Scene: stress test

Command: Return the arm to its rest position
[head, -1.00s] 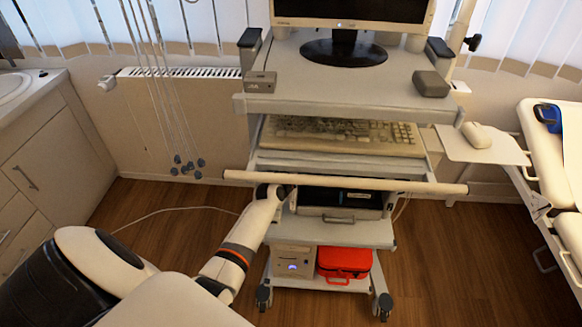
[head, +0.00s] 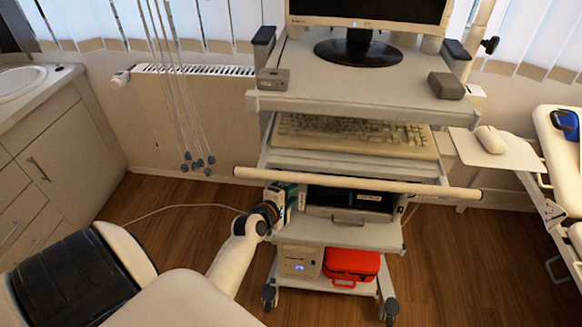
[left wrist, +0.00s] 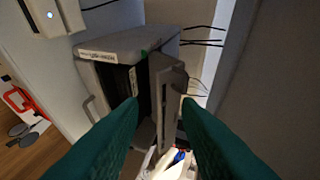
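My left arm (head: 232,258) reaches in from the lower left of the head view, towards the trolley. My left gripper (head: 290,197) is just below the long pale bar, at the left side of the trolley's middle shelf. In the left wrist view its two dark green fingers (left wrist: 158,110) stand apart with nothing held between them. Beyond them are a grey box with a dark front (left wrist: 120,45) and an upright grey panel (left wrist: 165,95). I cannot tell whether the gripper touches the trolley. My right gripper is not in view.
The pale bar (head: 360,184) crosses the trolley's front above my gripper. A keyboard (head: 350,135) lies on the shelf above. A red case (head: 351,266) and a computer (head: 299,262) stand low down. Cables (head: 180,90) hang at left. Floor (head: 170,200) left of the trolley is mostly clear.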

